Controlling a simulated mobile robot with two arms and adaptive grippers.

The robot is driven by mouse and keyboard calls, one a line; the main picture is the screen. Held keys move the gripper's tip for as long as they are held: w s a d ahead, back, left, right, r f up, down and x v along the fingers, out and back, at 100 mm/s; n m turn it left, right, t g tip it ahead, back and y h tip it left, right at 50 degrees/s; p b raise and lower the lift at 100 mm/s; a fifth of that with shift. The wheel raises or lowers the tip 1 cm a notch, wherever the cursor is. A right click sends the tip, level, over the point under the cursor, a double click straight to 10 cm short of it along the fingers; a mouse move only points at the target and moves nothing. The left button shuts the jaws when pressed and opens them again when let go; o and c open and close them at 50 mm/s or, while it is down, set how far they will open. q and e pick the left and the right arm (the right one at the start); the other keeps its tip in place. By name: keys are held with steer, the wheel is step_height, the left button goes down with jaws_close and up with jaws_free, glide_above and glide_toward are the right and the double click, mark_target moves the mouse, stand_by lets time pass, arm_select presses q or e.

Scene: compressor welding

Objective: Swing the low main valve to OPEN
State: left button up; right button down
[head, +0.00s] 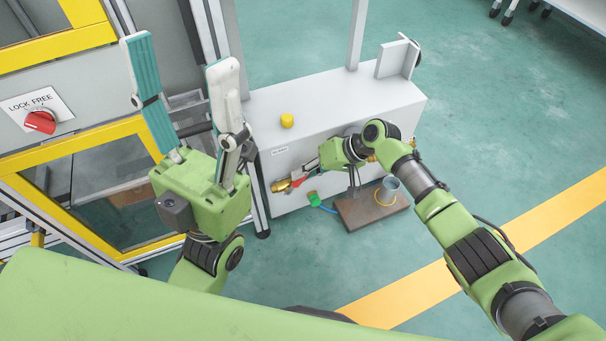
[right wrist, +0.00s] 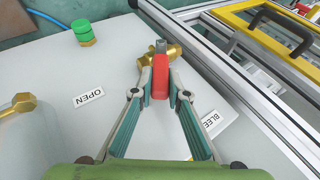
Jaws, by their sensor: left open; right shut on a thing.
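The valve has a brass body (right wrist: 173,51) and a red lever (right wrist: 159,78) on the side of a white cabinet. In the right wrist view the lever stands between my right gripper's fingers (right wrist: 160,92), which are shut on it. The OPEN label (right wrist: 89,98) lies to the left of the lever, and a label starting "BLEE" (right wrist: 212,121) lies to the right, partly hidden by a finger. In the head view the brass valve (head: 281,186) is at the cabinet's lower left, with the lever mostly covered by my right gripper. My left gripper (head: 181,75) is open, empty and raised.
The white cabinet (head: 330,98) carries a yellow button (head: 287,120). A green cap (head: 312,198) with a blue hose sits low by the valve. A brown plate (head: 362,212) with a cup lies in front. A yellow-framed enclosure with a red LOCK/FREE switch (head: 40,122) stands left.

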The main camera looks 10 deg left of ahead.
steer(key=c, duration=2)
jaws_free()
steer(key=shift+o, duration=0.2)
steer(key=shift+d, duration=0.1)
steer(key=v, duration=1.2)
